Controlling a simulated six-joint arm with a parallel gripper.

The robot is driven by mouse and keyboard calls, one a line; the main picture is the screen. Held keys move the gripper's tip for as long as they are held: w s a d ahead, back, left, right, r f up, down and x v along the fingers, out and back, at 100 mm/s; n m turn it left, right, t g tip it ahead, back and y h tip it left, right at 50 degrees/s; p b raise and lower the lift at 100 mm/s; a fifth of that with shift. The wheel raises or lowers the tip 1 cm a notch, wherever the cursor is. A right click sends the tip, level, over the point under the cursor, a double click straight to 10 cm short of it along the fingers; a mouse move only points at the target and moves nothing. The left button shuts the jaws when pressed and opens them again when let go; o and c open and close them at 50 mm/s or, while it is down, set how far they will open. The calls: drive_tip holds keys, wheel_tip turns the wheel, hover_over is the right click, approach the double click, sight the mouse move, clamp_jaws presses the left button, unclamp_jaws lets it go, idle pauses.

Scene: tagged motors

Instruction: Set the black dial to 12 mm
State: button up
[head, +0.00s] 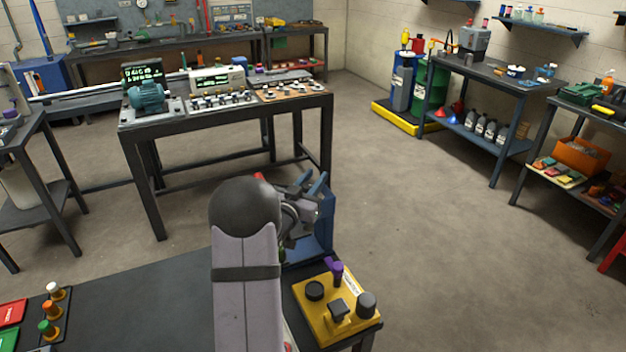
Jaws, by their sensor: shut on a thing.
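A yellow box (312,325) at the right end of the near bench carries a round black knob (315,290), a black square part (338,309), a dark grey cylinder (366,304) and a purple part (335,270). I cannot tell which black part is the dial, and no 12 mm mark is readable. My gripper (306,205) is up and behind the yellow box, apart from it, beside a blue upright panel (323,228). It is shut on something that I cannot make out. My arm hides part of the bench and of the blue panel.
A bench (225,117) with a blue-green motor (147,96) and small parts stands behind. Shelved tables (475,75) stand at right. The floor between is clear.

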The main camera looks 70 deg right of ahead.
sight(304, 189)
drive_tip(key=shift+s+a+r+m+g+y, duration=0.1)
drive_tip(key=shift+s+m+g+y, duration=0.15)
drive_tip(key=shift+m+g, duration=0.55)
drive_tip(key=shift+s+f+m+g+y, duration=0.15)
drive_tip(key=shift+m+g, duration=0.3)
drive_tip(key=shift+g, duration=0.7)
drive_tip(key=shift+s+a+r+m+g+y, duration=0.1)
drive_tip(key=shift+s+r+m+g+y, duration=0.15)
drive_tip(key=shift+m+g, duration=0.55)
drive_tip(key=shift+f, duration=0.1)
drive_tip(key=o, duration=1)
drive_tip(key=shift+o, duration=0.2)
drive_tip(key=shift+w+f, duration=0.1)
drive_tip(key=shift+b+v, duration=0.9)
drive_tip(key=shift+v, duration=2.7)
